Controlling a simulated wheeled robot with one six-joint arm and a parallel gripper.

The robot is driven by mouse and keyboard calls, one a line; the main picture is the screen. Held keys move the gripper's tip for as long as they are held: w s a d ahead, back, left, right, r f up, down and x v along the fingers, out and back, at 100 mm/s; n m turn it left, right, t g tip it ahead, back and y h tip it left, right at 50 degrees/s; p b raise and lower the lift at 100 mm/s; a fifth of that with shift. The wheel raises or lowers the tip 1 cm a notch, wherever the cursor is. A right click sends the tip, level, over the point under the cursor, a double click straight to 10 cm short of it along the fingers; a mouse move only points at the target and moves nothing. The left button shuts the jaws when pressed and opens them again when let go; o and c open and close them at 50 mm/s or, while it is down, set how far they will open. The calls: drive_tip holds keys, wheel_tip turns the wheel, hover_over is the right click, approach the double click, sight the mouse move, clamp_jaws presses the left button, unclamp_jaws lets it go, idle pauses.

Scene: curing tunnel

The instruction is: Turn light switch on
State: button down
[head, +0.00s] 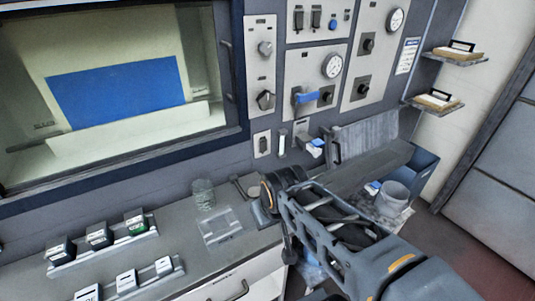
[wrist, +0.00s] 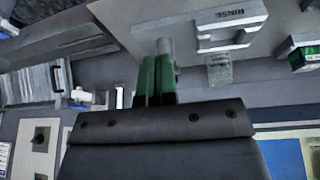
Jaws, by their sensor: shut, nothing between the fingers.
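A small wall plate with a dark switch (head: 262,144) sits low on the control wall, right of the window, in the head view. Two dark toggle switches (head: 307,18) sit higher on another panel. No label tells which one is the light switch, and I cannot tell whether any is on. My gripper shows in the wrist view as two green fingers (wrist: 157,80), shut together and empty. It is over the counter, below and apart from the wall switches. In the head view its fingertips are hard to make out behind my arm.
Several small boxes stand in racks (head: 105,244) farther left. A blue-handled lever (head: 306,98) and a white fixture (head: 315,147) stick out from the wall.

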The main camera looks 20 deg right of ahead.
sight(264, 151)
drive_tip(key=w+d+f+n+t+y+b, duration=0.2)
drive_tip(key=w+d+n+t+b, duration=0.6)
drive_tip(key=n, duration=1.1)
drive_tip(key=shift+w+d+f+t+b, duration=0.4)
drive_tip(key=shift+w+d+t, duration=2)
drive_tip(key=shift+w, duration=1.15)
drive_tip(key=shift+w+d+g, duration=0.1)
drive_tip(key=shift+d+g, duration=0.15)
drive_tip(key=shift+g, duration=0.05)
drive_tip(key=w, duration=0.4)
drive_tip(key=w+a+f, duration=0.1)
drive_tip(key=w, duration=0.4)
drive_tip(key=w+p, duration=0.1)
drive_tip(key=w, duration=0.3)
drive_tip(key=shift+w+a+f, duration=0.3)
drive_tip(key=shift+f, duration=0.1)
